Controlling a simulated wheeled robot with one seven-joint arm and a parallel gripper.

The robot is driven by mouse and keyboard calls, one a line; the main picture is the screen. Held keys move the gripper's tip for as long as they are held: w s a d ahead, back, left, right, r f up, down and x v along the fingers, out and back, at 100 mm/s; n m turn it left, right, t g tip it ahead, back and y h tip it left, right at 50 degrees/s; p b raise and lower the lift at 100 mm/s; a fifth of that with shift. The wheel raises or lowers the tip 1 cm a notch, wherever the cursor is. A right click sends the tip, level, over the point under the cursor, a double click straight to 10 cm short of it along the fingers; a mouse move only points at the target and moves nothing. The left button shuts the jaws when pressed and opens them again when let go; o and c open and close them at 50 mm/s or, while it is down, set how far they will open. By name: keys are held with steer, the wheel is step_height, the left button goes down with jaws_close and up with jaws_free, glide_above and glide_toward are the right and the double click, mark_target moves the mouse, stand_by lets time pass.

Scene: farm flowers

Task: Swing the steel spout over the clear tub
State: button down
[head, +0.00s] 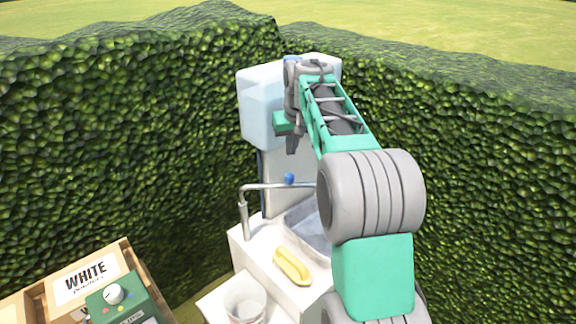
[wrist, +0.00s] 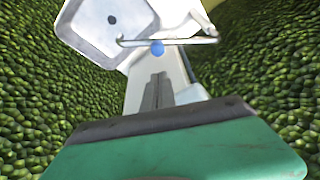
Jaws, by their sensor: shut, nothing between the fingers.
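The steel spout (head: 270,186) rises from a post on the left of the white stand and bends so its long arm runs right, over the grey basin. It also shows in the wrist view (wrist: 180,41), crossing near the basin edge. The clear tub (head: 245,303) stands low at the front left, apart from the spout's arm. My gripper (head: 292,144) is above and behind the spout, in front of the water tank, pointing down. In the wrist view its fingers (wrist: 158,88) are together and empty, apart from the spout. My arm hides the spout's far right end in the head view.
A blue knob (head: 289,178) sits close to the spout. The grey basin (head: 310,226) and a yellow object (head: 292,266) are on the white stand. A pale water tank (head: 262,105) is behind. A wooden crate (head: 120,250) is at lower left. Hedges enclose the back and sides.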

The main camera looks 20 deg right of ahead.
steer(key=p+x, duration=0.2)
steer(key=x, duration=0.8)
steer(key=shift+s, duration=0.1)
